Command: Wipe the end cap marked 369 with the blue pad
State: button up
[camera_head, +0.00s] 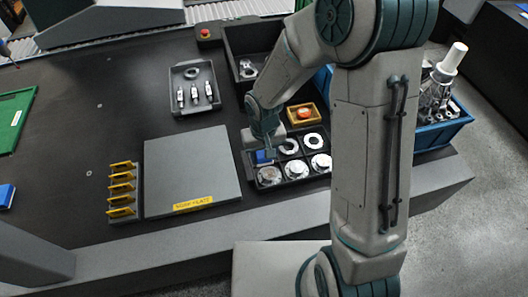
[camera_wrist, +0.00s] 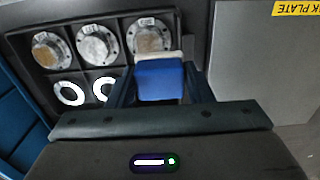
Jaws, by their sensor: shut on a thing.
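My gripper (camera_wrist: 160,88) is shut on the blue pad (camera_wrist: 160,78), which sits between its two fingers. Three round metal end caps stand in one row of the tray: a left one (camera_wrist: 50,50), a middle one (camera_wrist: 97,45) and a right one (camera_wrist: 148,38) in the wrist view. The right one, browner on top, is just beyond the pad; I cannot tell whether they touch. Their markings are too small to read, so I cannot tell which is 369.
White rings (camera_head: 314,141) lie in the tray's other row. A yellow tray (camera_head: 304,114) with an orange thing stands behind. A flat grey plate (camera_head: 190,165) lies left of the tray, beside a yellow-slotted rack (camera_head: 122,190). A blue bin (camera_head: 440,137) is at the right.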

dwell(0.3)
jog(key=p, duration=0.2)
jog(key=shift+s+a+r+p, duration=0.15)
jog(key=shift+r+p, duration=0.05)
jog(key=shift+p, duration=0.6)
jog(key=shift+f+p, duration=0.15)
jog(key=shift+p, duration=0.4)
